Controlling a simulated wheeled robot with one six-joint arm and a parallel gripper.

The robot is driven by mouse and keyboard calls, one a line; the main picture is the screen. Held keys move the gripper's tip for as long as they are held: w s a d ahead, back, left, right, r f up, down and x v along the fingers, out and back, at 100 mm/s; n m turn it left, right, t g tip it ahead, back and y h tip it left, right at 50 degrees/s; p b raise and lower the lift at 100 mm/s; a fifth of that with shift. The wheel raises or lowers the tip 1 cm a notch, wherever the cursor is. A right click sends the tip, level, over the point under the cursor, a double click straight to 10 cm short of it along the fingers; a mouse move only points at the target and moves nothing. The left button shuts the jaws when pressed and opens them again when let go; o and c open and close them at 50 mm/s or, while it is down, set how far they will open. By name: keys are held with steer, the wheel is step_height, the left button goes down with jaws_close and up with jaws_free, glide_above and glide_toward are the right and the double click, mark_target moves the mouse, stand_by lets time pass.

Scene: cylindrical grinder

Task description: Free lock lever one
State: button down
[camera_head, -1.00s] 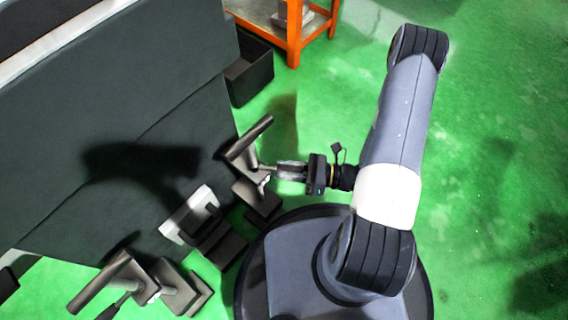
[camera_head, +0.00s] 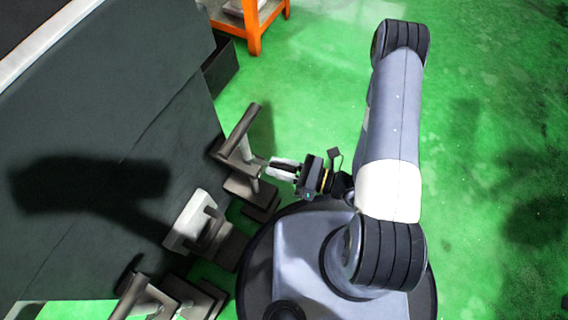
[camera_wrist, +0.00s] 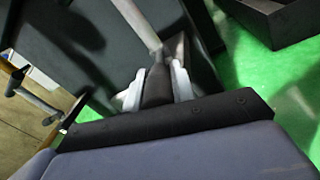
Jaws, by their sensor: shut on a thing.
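A brown-grey lock lever (camera_head: 240,130) with a bar handle stands beside the dark machine side, left of my gripper. My gripper (camera_head: 268,167) is shut on this lever, with its pale fingers pointing left at the lever's lower part. In the wrist view, the two pale fingers (camera_wrist: 157,88) stand on either side of a dark part of the lever, and a light rod (camera_wrist: 138,24) runs up from it. A second, similar lever (camera_head: 135,293) stands at the bottom left, partly cut off by the frame edge. I cannot read which lever is numbered one.
A pale bracket with a dark block (camera_head: 190,222) sits between the two levers. The dark machine panel (camera_head: 110,130) fills the left. A dark bin (camera_head: 221,68) and an orange stand (camera_head: 254,35) are behind. The green floor on the right is clear.

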stand_by(0.3)
steer(key=c, duration=1.2)
jaws_free()
steer(key=shift+d, duration=0.1)
